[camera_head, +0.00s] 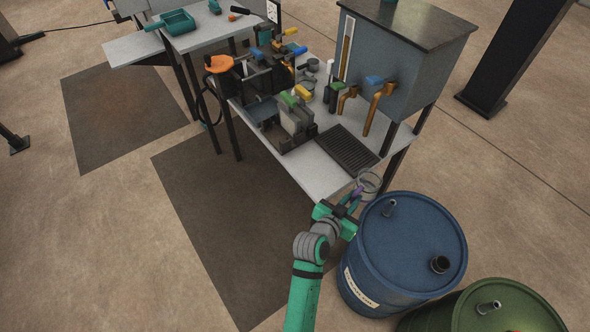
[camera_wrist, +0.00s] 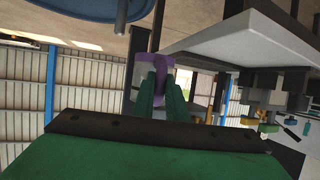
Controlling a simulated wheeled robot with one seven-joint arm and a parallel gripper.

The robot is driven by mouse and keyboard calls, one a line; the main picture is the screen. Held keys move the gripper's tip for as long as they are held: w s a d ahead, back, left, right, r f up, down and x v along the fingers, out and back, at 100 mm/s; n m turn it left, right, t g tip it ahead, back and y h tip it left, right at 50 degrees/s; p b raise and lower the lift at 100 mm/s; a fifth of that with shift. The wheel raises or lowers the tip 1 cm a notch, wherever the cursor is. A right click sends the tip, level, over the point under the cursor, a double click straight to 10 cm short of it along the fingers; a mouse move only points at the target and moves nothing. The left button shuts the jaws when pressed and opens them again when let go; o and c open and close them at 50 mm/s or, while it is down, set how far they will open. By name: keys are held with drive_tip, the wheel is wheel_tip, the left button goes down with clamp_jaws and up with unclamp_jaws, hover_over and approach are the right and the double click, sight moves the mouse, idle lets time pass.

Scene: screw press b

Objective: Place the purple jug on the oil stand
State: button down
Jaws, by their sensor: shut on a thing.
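My gripper (camera_head: 348,203) is shut on the purple handle (camera_head: 357,191) of a jug, just off the front right corner of the table. The jug's body (camera_head: 370,181) looks clear or pale in the head view, beyond the fingers and near the blue drum. In the wrist view the purple part (camera_wrist: 155,66) sits between my green fingertips (camera_wrist: 162,88). A grey tank (camera_head: 385,65) with copper taps stands on the table, with a dark ribbed tray (camera_head: 347,149) in front of it. I cannot tell which of these is called the oil stand.
The grey table (camera_head: 313,172) also holds a dark vise-like machine (camera_head: 295,122) and several coloured-handled tools. The front table corner is bare.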

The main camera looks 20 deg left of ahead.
drive_tip(key=s+a+r+n+y, duration=0.4)
drive_tip(key=s+a+r, duration=0.1)
drive_tip(key=a, duration=0.3)
drive_tip(key=s+a+r+n+y, duration=0.3)
drive_tip(key=s+a+r+y, duration=0.15)
drive_tip(key=a, duration=0.35)
hover_over(310, 189)
drive_tip(key=shift+g, duration=0.3)
wheel_tip(310, 189, down, 9)
drive_tip(key=shift+s+f, duration=0.1)
drive_tip(key=shift+f, duration=1.75)
drive_tip(key=shift+f, duration=0.1)
drive_tip(key=c, duration=1.8)
unclamp_jaws()
drive_tip(key=shift+o, duration=0.2)
